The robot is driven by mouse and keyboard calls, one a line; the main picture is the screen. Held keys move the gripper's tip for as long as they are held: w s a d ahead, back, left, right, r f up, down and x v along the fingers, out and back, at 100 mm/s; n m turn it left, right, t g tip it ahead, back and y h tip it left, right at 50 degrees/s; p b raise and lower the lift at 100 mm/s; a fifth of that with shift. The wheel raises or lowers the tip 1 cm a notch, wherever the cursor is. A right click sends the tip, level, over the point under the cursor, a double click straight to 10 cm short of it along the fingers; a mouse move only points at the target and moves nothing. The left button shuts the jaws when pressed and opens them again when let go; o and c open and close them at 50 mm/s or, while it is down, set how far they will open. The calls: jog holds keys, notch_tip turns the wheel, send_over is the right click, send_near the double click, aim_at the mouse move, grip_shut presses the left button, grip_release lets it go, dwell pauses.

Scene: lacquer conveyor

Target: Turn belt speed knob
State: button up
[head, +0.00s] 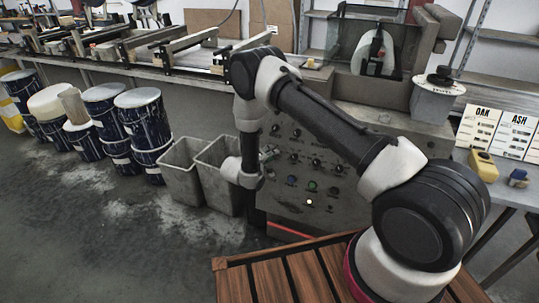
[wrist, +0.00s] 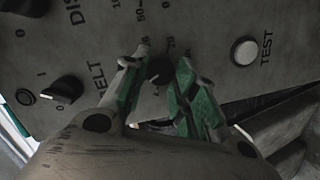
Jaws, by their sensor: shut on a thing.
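A small round black knob (wrist: 158,73) sits on the grey control panel (wrist: 200,22), with a number scale around it and the word BELT printed to its left in the wrist view. My gripper (wrist: 160,65) has its two green-padded fingers closed around the knob, one on each side. In the head view my gripper (head: 268,154) is at the left side of the control panel (head: 265,200), and I cannot make out the gripped knob there.
A white TEST button (wrist: 244,51) is right of the knob, and a black selector knob (wrist: 63,90) is to the left. Grey bins (head: 182,172) stand left of the panel, with blue drums (head: 143,115) beyond. A wooden slatted surface (head: 285,275) lies in front.

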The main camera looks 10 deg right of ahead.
jog(key=o, duration=1)
jog(key=shift+o, duration=0.2)
jog(key=v, duration=1.2)
jog(key=shift+f, duration=0.15)
